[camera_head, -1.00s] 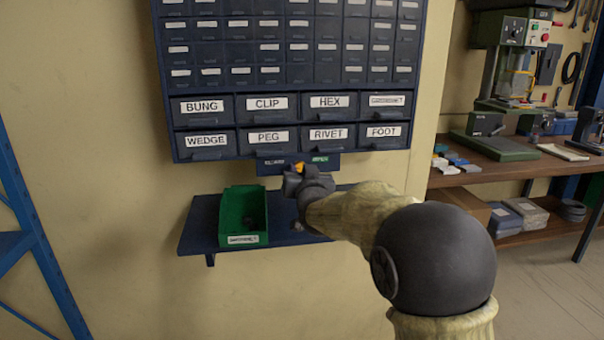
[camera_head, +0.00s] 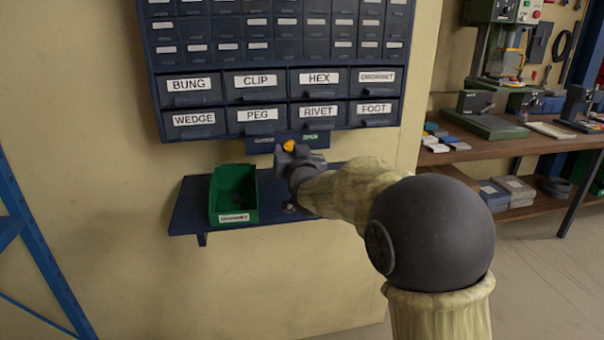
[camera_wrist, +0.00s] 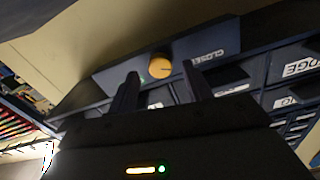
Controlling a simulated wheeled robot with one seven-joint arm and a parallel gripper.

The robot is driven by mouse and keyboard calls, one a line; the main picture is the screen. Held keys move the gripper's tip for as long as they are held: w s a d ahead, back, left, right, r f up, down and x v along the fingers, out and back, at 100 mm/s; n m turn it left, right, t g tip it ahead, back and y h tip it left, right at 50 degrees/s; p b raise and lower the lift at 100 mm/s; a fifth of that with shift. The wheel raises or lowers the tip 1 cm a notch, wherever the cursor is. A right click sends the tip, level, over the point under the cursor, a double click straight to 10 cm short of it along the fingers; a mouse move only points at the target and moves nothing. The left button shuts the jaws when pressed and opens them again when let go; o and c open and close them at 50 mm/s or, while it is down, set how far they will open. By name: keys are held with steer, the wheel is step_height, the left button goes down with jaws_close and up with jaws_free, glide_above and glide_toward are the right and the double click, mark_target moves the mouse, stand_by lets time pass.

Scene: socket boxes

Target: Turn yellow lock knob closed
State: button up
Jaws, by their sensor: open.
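The yellow lock knob (camera_head: 289,146) sits on a dark plate (camera_head: 262,146) under the drawer cabinet, between two small labels; the right one is green. In the wrist view the round yellow knob (camera_wrist: 159,66) shows just past the fingertips, with a label reading "CLOSE", partly cut short, to its right. My gripper (camera_wrist: 161,82) is open, its two dark fingers apart, one to each side below the knob in the picture. The knob appears free of the fingers; whether they touch it I cannot tell. In the head view my gripper (camera_head: 293,158) is just below the knob, partly hidden by my wrist.
The blue cabinet (camera_head: 277,107) with labelled drawers is above. A green bin (camera_head: 235,194) stands on a narrow blue shelf (camera_head: 188,215) below left. A blue rack (camera_head: 40,255) is at far left. A workbench (camera_head: 470,152) with a drill press is at right.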

steer(key=v, duration=1.6)
steer(key=shift+b, duration=0.4)
steer(key=shift+s, duration=0.1)
steer(key=s+d+f+g+h, duration=0.25)
steer(key=d+f+g, duration=0.2)
steer(key=f, duration=0.45)
steer(key=s+d+f+g+h, duration=0.1)
steer(key=s+d+f+g, duration=0.3)
steer(key=f, duration=0.5)
steer(key=s+d+f+m+g+h, duration=0.1)
steer(key=s+d+f+g, duration=0.5)
steer(key=s+d+f, duration=0.4)
steer(key=w+p+v, duration=0.2)
steer(key=p+v, duration=1)
steer(key=w+a+r+p+v, duration=0.1)
steer(key=w+p+v, duration=0.1)
steer(key=p+v, duration=1)
steer(key=shift+a+r, duration=0.25)
steer(key=shift+r, duration=0.05)
